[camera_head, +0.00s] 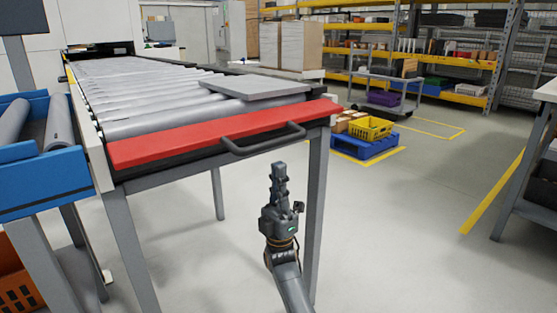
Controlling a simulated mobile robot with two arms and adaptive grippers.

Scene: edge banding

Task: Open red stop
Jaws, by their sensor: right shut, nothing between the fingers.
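The red stop (215,134) is a long red bar across the near end of the roller conveyor (150,95). A dark handle (262,142) sticks out from its front side, right of the middle. A flat grey panel (257,87) lies on the rollers behind the bar, near the right end. My right gripper (279,170) points up in front of the conveyor, below and slightly right of the handle. In the picture it is apart from the handle. Its fingers are together and hold nothing. My left gripper is not in view.
A blue roller unit (45,180) stands at the left. Grey conveyor legs (316,210) stand close behind my right arm. A blue pallet (365,146) with a yellow crate (370,129) sits behind at right. The floor (410,235) to the right is clear up to a grey table (530,205).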

